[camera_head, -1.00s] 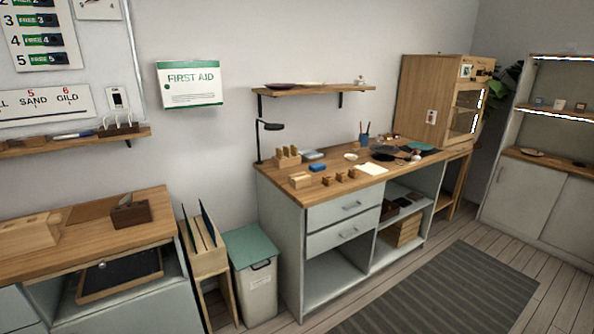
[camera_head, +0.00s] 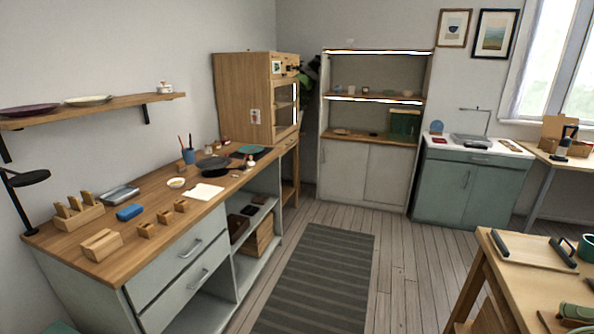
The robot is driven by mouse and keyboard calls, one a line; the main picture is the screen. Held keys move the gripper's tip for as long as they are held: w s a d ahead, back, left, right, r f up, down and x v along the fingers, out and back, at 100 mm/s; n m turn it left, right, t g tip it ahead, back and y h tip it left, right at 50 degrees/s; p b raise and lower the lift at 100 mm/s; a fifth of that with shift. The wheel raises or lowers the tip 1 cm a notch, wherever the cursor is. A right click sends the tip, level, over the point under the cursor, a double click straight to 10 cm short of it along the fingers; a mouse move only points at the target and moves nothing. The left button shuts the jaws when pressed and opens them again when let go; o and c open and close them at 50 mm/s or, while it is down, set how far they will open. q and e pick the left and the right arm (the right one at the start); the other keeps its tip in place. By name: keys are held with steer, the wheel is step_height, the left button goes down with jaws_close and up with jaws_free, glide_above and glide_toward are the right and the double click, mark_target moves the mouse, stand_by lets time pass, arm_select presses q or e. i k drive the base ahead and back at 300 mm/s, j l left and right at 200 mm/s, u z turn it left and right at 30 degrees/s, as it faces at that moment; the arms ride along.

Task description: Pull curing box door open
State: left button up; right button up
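The curing box (camera_head: 240,98) is a tall wooden cabinet standing past the far end of the left workbench. Its door (camera_head: 284,108), with a glazed panel in a wooden frame, faces right and is seen at a steep angle. The door looks shut, with a bright vertical strip (camera_head: 294,104) along it. I cannot make out a handle clearly. Neither of my grippers shows in the head view, so whether they are open or shut is hidden.
The workbench (camera_head: 148,222) with drawers runs along the left. A dark striped mat (camera_head: 318,280) lies on the open plank floor (camera_head: 400,262). A lit shelf cabinet (camera_head: 366,168) stands at the back, a green cabinet (camera_head: 468,185) right of it. A wooden table (camera_head: 500,258) occupies the lower right.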

mark_target(273, 139)
steer(key=i+l+z, duration=0.15)
steer(key=i+z, duration=0.15)
steer(key=i, duration=0.3)
steer(key=i+z, duration=0.3)
steer(key=i, duration=0.3)
